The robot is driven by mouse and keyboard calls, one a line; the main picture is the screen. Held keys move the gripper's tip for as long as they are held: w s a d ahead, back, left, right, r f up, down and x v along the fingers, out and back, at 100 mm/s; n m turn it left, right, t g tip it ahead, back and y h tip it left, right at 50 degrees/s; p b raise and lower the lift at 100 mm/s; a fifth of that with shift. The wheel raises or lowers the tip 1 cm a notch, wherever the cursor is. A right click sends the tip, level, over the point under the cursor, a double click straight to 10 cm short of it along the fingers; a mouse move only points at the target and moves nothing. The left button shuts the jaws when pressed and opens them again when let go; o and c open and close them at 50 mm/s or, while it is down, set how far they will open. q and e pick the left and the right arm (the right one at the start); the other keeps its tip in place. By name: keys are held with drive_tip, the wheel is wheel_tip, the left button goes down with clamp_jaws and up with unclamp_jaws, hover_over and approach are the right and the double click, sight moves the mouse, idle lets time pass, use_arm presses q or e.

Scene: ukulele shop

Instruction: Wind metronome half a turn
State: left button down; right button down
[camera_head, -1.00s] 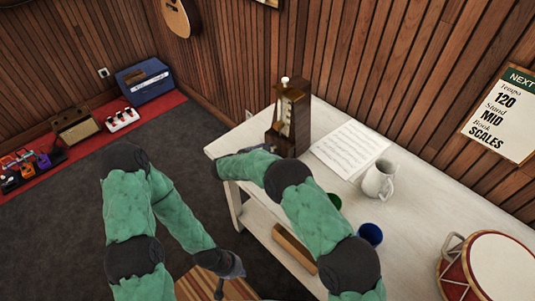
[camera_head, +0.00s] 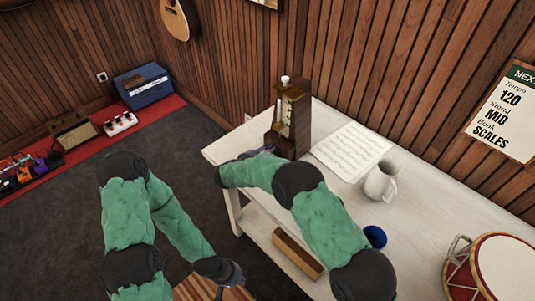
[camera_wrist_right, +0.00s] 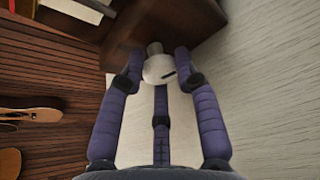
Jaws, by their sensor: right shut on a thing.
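The dark brown metronome (camera_head: 291,122) stands upright at the table's far left end. Its pale pendulum and top knob show in the head view. In the right wrist view its brown body (camera_wrist_right: 205,25) fills the top. My right gripper (camera_head: 262,151) is at the metronome's lower left side. In the wrist view its fingers (camera_wrist_right: 158,70) are closed around a round whitish winding key (camera_wrist_right: 157,69) with a dark mark, by the metronome's side. My left gripper (camera_head: 224,275) hangs low in front of the table, away from the metronome. Its finger opening is unclear.
The white table (camera_head: 430,205) also carries a music sheet (camera_head: 350,148), a white mug (camera_head: 382,182), a blue cup (camera_head: 375,236) and a red drum (camera_head: 500,268). A wooden piece (camera_head: 297,254) lies on the lower shelf. Amplifiers and pedals line the red carpet at left.

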drive_tip(key=c, duration=1)
unclamp_jaws()
drive_tip(key=shift+w+d+r, duration=0.1)
drive_tip(key=shift+w+r, duration=0.1)
drive_tip(key=shift+r, duration=0.2)
drive_tip(key=shift+o, duration=0.4)
drive_tip(key=shift+s+f, duration=0.1)
drive_tip(key=shift+f, duration=0.1)
drive_tip(key=v, duration=1.2)
